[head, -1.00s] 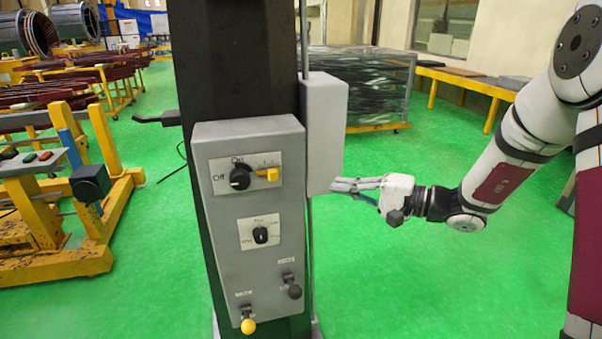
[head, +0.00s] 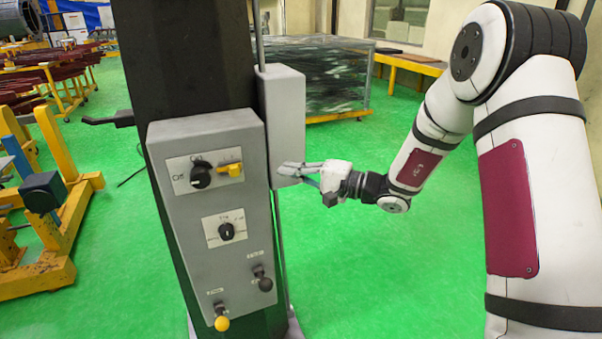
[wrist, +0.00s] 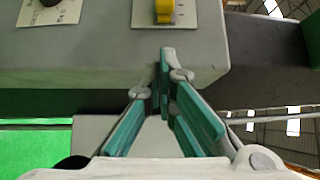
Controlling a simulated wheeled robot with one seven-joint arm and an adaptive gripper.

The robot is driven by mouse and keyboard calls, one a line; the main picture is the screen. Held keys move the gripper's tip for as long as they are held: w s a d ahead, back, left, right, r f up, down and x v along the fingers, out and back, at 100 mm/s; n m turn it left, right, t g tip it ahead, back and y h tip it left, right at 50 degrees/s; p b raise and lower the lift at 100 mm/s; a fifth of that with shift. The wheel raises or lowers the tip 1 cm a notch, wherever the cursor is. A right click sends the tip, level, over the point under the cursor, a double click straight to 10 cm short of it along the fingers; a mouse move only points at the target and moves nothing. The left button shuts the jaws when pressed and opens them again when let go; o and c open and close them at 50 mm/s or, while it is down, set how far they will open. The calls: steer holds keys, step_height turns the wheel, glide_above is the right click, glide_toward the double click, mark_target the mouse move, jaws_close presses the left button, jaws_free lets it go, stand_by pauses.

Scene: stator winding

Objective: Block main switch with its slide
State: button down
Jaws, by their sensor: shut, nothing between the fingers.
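The main switch (head: 201,174) is a black rotary knob on a white plate at the top of a grey control box (head: 190,265), with "On" and "Off" labels. Its yellow slide (head: 231,169) sits just right of the knob. The slide also shows in the wrist view (wrist: 164,12) at the top, beyond my fingertips; the knob (wrist: 50,2) is cut by the top edge there. My gripper (head: 283,168) is to the right of the box in the head view, apart from the slide. In the wrist view its green-padded fingers (wrist: 165,75) come together at the tips, shut and empty.
A second selector knob (head: 226,231), a dark lever (head: 263,280) and a yellow-tipped lever (head: 221,322) are lower on the box. A grey side box (head: 283,115) on the dark column stands close behind my fingers. Green floor is open at right.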

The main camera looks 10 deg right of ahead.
mark_target(239, 171)
steer(key=x, duration=0.5)
steer(key=shift+a+p, duration=0.15)
steer(key=shift+p, duration=0.15)
steer(key=shift+s+a+p, duration=0.25)
steer(key=shift+a, duration=0.3)
steer(key=shift+s+a+p, duration=0.2)
steer(key=shift+s+a, duration=0.05)
steer(key=shift+a, duration=0.3)
steer(key=shift+s+a, duration=0.1)
steer(key=shift+a, duration=0.5)
steer(key=shift+a, duration=0.1)
steer(key=shift+s+a+p, duration=0.2)
steer(key=shift+a+p, duration=0.05)
steer(key=shift+a, duration=0.25)
steer(key=shift+s+a+p, duration=0.15)
steer(key=shift+a+p, duration=0.1)
steer(key=shift+a, duration=0.25)
